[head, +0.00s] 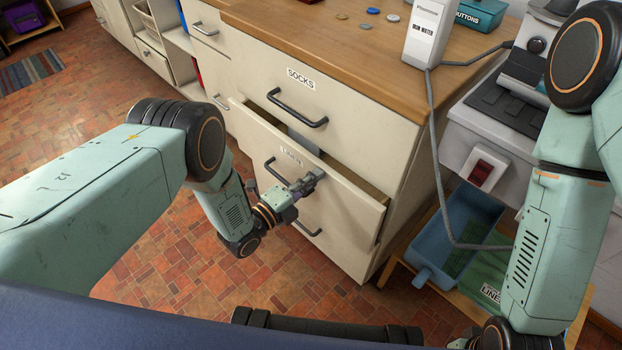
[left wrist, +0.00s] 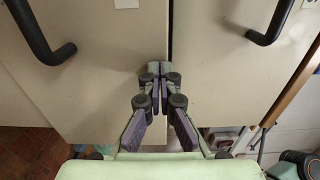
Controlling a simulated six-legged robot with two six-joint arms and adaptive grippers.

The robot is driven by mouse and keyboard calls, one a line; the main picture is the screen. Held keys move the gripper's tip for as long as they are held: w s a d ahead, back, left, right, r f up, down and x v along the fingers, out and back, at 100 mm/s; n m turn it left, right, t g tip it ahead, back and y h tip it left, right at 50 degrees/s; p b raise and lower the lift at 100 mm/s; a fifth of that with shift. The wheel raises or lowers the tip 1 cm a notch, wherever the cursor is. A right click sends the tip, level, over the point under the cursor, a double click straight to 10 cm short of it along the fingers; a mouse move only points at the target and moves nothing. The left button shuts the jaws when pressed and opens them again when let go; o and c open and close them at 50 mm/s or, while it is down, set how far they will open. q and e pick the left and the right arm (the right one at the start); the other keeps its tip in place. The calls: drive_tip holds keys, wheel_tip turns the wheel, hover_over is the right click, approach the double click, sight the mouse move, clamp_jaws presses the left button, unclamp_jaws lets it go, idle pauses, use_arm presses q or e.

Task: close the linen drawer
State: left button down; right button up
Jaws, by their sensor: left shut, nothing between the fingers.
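The linen drawer (head: 345,206) is partly open. Its cream front stands out from the cabinet below the drawer labelled SOCKS (head: 350,110), and a dark gap shows behind its top edge. Its label is partly readable. Its black handle (head: 275,172) is left of my left gripper (head: 314,181). That gripper is shut and empty, with its tips at the drawer front near the top edge. In the left wrist view my left gripper (left wrist: 160,68) has its fingers together in front of cream panels with a dark gap between them. I cannot tell whether the tips touch. My right gripper is out of view.
A wooden countertop (head: 270,25) tops the cabinet, with a white box (head: 427,35) on it. A grey cable hangs at the cabinet's right side. A blue tub (head: 460,230) stands to the right. The brick-tiled floor (head: 190,265) before the drawers is clear.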

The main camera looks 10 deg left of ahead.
sight(326, 165)
use_arm(q)
drive_tip(key=b+x, duration=0.2)
drive_tip(key=x, duration=0.2)
drive_tip(key=shift+w+d+f, duration=0.15)
drive_tip(key=shift+w+d, duration=0.05)
drive_tip(key=shift+w+d+b, duration=0.1)
drive_tip(key=shift+b, duration=0.2)
drive_tip(key=shift+r, duration=0.3)
